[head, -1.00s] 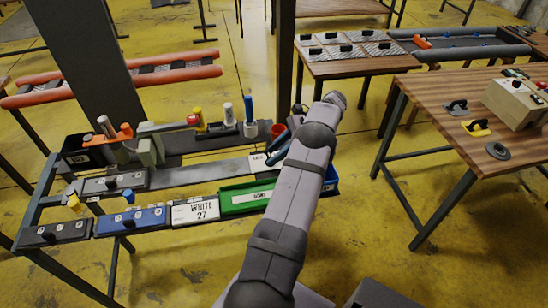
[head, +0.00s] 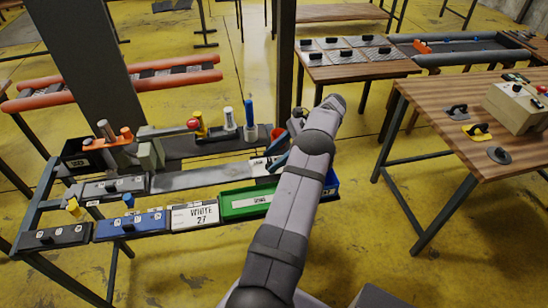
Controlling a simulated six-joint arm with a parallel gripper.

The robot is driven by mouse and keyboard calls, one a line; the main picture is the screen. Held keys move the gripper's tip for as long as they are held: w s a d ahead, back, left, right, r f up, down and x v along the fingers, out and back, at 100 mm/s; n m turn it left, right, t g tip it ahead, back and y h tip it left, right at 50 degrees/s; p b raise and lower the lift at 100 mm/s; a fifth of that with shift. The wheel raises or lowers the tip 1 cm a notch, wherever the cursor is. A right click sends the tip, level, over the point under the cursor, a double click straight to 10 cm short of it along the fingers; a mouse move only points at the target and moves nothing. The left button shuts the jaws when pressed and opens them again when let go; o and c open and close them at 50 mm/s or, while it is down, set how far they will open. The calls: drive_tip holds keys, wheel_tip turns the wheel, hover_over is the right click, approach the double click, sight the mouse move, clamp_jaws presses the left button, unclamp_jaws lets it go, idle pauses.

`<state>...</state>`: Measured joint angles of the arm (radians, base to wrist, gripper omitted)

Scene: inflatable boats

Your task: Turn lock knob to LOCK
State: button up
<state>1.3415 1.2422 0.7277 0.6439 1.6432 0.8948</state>
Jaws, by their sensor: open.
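Small black knobs stand on the panels at the front left of the workbench: one on the black panel (head: 50,235), one on the blue panel (head: 146,222) and one on the grey panel (head: 112,187). Their labels are too small to read, so I cannot tell which one is the lock knob or which way it points. My gripper (head: 275,161) is at the right end of the bench, largely hidden behind my arm. It is open, well to the right of these knobs. I see nothing held in it.
A white card reading WHITE 27 (head: 195,215) and a green tray (head: 246,203) line the front edge. A dark column (head: 90,70) rises at the back left.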

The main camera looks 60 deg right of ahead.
drive_tip(key=shift+r, duration=0.15)
wheel_tip(320, 180, up, 10)
drive_tip(key=b, duration=0.1)
drive_tip(key=shift+b, duration=0.35)
